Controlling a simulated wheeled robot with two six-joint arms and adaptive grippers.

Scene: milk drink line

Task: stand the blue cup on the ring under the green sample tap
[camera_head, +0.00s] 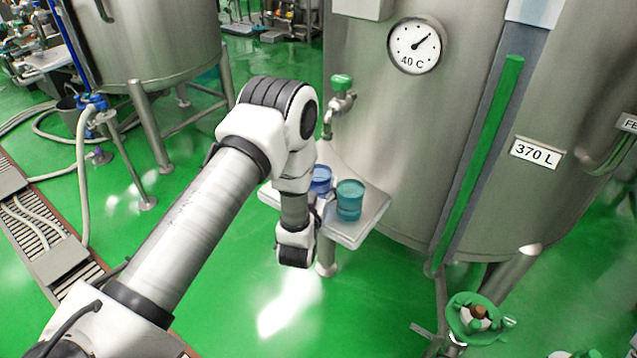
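The blue cup (321,178) stands on a small grey shelf (372,215) on the front of the big steel tank, partly hidden by my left arm. A teal cup (349,200) stands close to its right. The green-handled sample tap (341,88) sticks out of the tank above the shelf, its spout pointing down. My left gripper (317,207) is at the shelf's near left edge beside the cups, mostly hidden behind my wrist, so its fingers cannot be made out. I cannot make out the ring. My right gripper is not in view.
A dial (416,46) and a green level strip (478,165) are on the tank. A green-topped valve fitting (476,318) stands low at the right. Another steel tank (150,40) on legs and a pale hose (82,170) are at the left. The green floor left of the shelf is open.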

